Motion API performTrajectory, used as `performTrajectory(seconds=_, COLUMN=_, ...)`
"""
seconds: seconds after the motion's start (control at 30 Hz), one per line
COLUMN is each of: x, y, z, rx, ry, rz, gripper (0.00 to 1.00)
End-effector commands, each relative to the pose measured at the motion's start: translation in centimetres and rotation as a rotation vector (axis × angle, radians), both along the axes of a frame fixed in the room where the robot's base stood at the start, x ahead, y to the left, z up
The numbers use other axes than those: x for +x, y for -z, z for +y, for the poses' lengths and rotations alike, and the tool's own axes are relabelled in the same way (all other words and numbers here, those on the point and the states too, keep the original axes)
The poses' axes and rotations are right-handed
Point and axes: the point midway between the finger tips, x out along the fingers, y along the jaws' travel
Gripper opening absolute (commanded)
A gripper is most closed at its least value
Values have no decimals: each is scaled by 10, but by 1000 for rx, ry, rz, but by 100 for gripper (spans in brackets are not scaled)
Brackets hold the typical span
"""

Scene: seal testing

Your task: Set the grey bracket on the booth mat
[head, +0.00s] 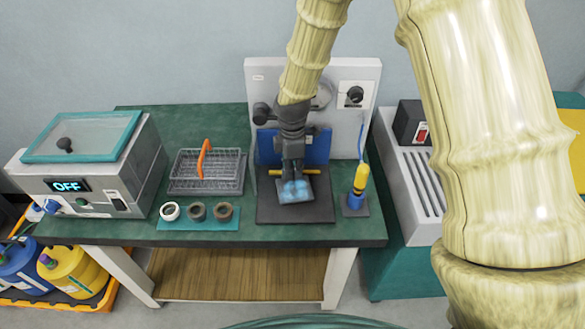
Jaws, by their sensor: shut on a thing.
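My gripper (294,184) points down in front of the booth's white back panel (263,85). Its fingers are closed on a small grey-blue piece (297,196), which looks like the grey bracket; the fingers hide much of its shape. The piece shows low over the middle of the dark booth mat (275,213). From this view I cannot tell whether it touches the mat.
A yellow, blue-tipped tool (360,183) stands right of the mat. Left are a wire basket (205,172) with an orange handle, three rings on a teal strip (229,224), and a machine reading OFF (90,185). A slotted grey unit (415,190) stands right.

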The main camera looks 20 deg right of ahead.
Motion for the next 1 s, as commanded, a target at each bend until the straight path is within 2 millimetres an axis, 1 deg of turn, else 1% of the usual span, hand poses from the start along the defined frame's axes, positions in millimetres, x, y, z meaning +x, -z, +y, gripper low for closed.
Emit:
performTrajectory(seconds=0.7, x=0, y=5, z=0, rx=1, ry=0, rz=-1, gripper=0)
performTrajectory(seconds=0.73, x=0, y=5, z=0, rx=1, ry=0, rz=-1, gripper=18)
performTrajectory(seconds=0.83, x=0, y=5, z=0, rx=0, ry=0, rz=-1, gripper=36)
performTrajectory(seconds=0.87, x=0, y=5, z=0, rx=0, ry=0, rz=-1, gripper=39)
performTrajectory(seconds=1.0, x=0, y=5, z=0, rx=0, ry=1, rz=0, gripper=39)
